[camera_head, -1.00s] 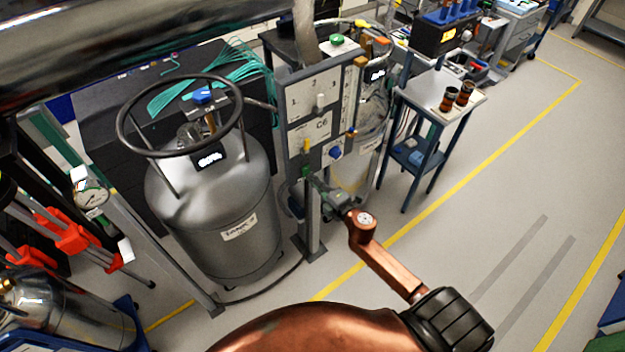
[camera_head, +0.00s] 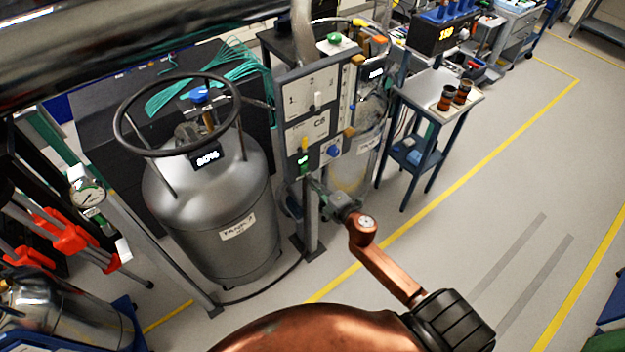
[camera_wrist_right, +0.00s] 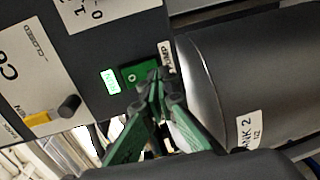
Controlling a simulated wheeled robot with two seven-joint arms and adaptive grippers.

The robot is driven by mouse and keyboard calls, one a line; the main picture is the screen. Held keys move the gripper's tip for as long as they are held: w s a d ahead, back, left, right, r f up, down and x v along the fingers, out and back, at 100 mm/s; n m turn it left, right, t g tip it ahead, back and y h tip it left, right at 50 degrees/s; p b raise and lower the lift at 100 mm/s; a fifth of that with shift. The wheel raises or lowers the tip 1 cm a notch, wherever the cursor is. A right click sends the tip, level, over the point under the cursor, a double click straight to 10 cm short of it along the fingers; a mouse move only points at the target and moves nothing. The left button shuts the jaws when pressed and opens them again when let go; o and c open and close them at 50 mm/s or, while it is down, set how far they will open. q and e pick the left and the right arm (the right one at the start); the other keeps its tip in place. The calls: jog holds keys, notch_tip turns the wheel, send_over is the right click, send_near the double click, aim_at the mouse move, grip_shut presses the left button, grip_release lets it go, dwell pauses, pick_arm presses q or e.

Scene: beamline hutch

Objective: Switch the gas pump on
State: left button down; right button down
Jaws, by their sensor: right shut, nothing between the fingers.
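The control panel (camera_head: 311,112) stands on a post beside the large tank. The pump switch (camera_wrist_right: 140,74) is a small green block on the panel's lower part, next to a label that seems to read PUMP. A bright green lit indicator (camera_wrist_right: 110,81) sits beside it; its text is too small to read surely. In the head view the indicator (camera_head: 304,161) shows as a small green patch. My right gripper (camera_wrist_right: 154,84) is shut and empty, its green fingertips at the switch's edge; whether they touch is unclear. It also shows in the head view (camera_head: 315,186). My left gripper is out of view.
The grey tank (camera_head: 212,215) with a ring handle stands left of the panel. A yellow lever (camera_wrist_right: 38,119) and a dark knob (camera_wrist_right: 69,105) project from the panel. A small table (camera_head: 432,92) with two brown jars stands behind at right. Floor to the right is clear.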

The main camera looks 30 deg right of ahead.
jog(key=s+d+f+b, duration=0.1)
jog(key=s, duration=1)
jog(key=shift+s+f, duration=0.2)
jog(key=shift+s, duration=0.05)
jog(key=s+d+f+m+g+h, duration=0.1)
jog(key=s+d+f+m+g, duration=0.2)
jog(key=f, duration=0.9)
jog(key=s+f+m+g+h, duration=0.15)
jog(key=s+f+m, duration=0.35)
jog(key=f, duration=0.6)
jog(key=s+d+f+m+g, duration=0.25)
jog(key=s+f, duration=0.25)
jog(key=f, duration=0.7)
jog(key=s+a+f+m+g, duration=0.2)
jog(key=s+f+g, duration=0.1)
jog(key=s+f, duration=0.55)
jog(key=s+a+f+m+g, duration=0.2)
jog(key=s+a+f, duration=0.1)
jog(key=s+f, duration=0.55)
jog(key=s+a+f+m+g, duration=0.1)
jog(key=s+a+f+g, duration=0.1)
jog(key=s, duration=0.7)
jog(key=s+a+f+m+g, duration=0.1)
jog(key=s+a+f+m, duration=0.1)
jog(key=s, duration=0.7)
notch_tip(320, 180, down, 2)
jog(key=shift+a+g+y, duration=0.4)
jog(key=shift+a+y, duration=0.05)
jog(key=shift+a, duration=0.1)
